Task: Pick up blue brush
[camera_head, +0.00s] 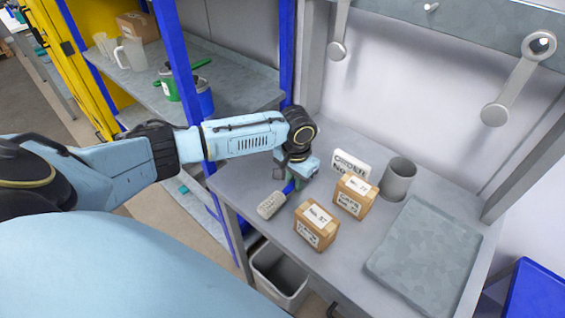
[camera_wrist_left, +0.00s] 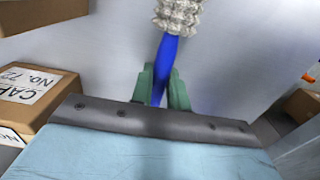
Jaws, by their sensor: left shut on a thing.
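The blue brush has a blue handle and a pale, nubby bristle head (camera_head: 271,205). It is over the left part of the grey worktable (camera_head: 236,188). My left gripper (camera_head: 291,183) is shut on the blue handle, with the bristle head sticking out toward the front. In the left wrist view the green fingers (camera_wrist_left: 161,88) close on both sides of the blue handle (camera_wrist_left: 165,58), and the bristle head is at the top. I cannot tell whether the brush touches the table. My right gripper is not in view.
Two cardboard boxes (camera_head: 316,225) (camera_head: 354,196), a white sign (camera_head: 350,164) and a grey cup (camera_head: 398,178) stand to the right of the brush. A grey slab (camera_head: 425,257) lies farther right. A bin (camera_head: 279,275) is below the table's front edge. A blue post (camera_head: 180,75) stands behind my arm.

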